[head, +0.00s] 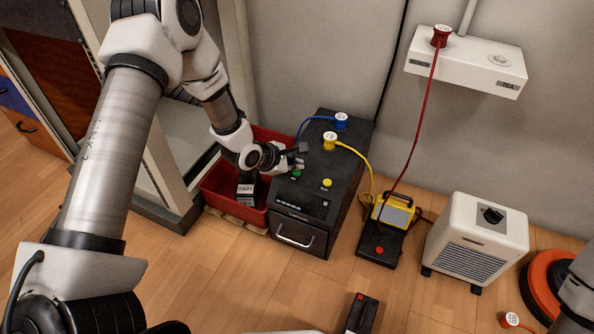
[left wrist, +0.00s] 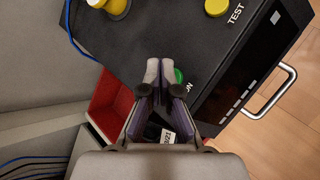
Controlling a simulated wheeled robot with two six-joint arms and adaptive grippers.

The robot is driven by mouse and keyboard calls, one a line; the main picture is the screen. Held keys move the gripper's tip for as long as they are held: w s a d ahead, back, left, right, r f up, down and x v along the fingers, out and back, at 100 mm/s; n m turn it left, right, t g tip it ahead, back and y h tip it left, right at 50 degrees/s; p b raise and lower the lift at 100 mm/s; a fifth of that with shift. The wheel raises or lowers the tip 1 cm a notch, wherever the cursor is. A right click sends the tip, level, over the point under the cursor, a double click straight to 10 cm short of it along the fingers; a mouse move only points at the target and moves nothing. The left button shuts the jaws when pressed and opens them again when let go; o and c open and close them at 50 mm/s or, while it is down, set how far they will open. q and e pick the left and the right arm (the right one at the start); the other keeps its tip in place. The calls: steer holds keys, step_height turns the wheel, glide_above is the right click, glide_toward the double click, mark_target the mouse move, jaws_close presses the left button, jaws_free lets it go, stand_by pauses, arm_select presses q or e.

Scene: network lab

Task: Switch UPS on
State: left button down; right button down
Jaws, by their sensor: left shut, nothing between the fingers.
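The UPS (head: 340,205) is a black box on the floor against the wall, with a handle on its front. A green button (head: 297,174), marked ON, and a yellow TEST button (head: 327,183) sit on its top. My left gripper (head: 300,157) is shut and empty over the UPS top, close to the green button. In the left wrist view the closed fingertips (left wrist: 159,70) lie just beside the green button (left wrist: 179,76) and hide part of it. I cannot tell whether they touch it. My right gripper is out of view.
Blue (head: 341,121) and yellow (head: 329,141) plugs stand on the UPS's rear top. A red bin (head: 216,185) holding a dark block (head: 247,190) is left of it. A yellow-framed lamp (head: 394,211), white heater (head: 476,240) and orange reel (head: 551,275) stand right. Floor in front is mostly clear.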

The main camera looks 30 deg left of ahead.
mark_target(295, 173)
arm_select(q)
steer(key=shift+f, duration=0.15)
steer(key=shift+f, duration=0.4)
stand_by(0.5)
steer(key=shift+r+p, duration=0.45)
steer(key=shift+r, duration=0.1)
step_height(295, 173, up, 6)
steer(key=p, duration=0.5)
steer(key=shift+r, duration=0.1)
